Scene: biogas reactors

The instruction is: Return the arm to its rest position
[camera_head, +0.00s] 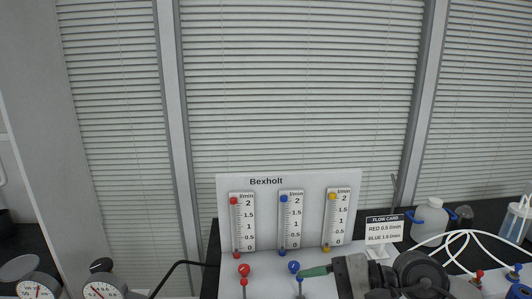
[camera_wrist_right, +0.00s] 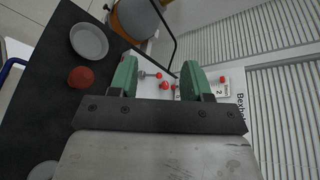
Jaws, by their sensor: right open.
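My right gripper (camera_wrist_right: 159,75) shows in the right wrist view with its two green fingers apart and nothing between them. In the head view my right gripper (camera_head: 314,272) is at the bottom centre, in front of the Bexholt flow panel (camera_head: 266,181), with one green finger pointing left close to the blue knob (camera_head: 294,267). I cannot tell whether it touches the knob. The red knob (camera_head: 244,270) is left of it. My left gripper is in neither view.
The flow card (camera_head: 384,229) and a white bottle (camera_head: 431,218) stand right of the panel. White tubes (camera_head: 480,236) and more knobs lie farther right. Two dial gauges (camera_head: 101,288) are at the lower left. The wrist view shows a grey dish (camera_wrist_right: 89,41) and a red round object (camera_wrist_right: 81,77).

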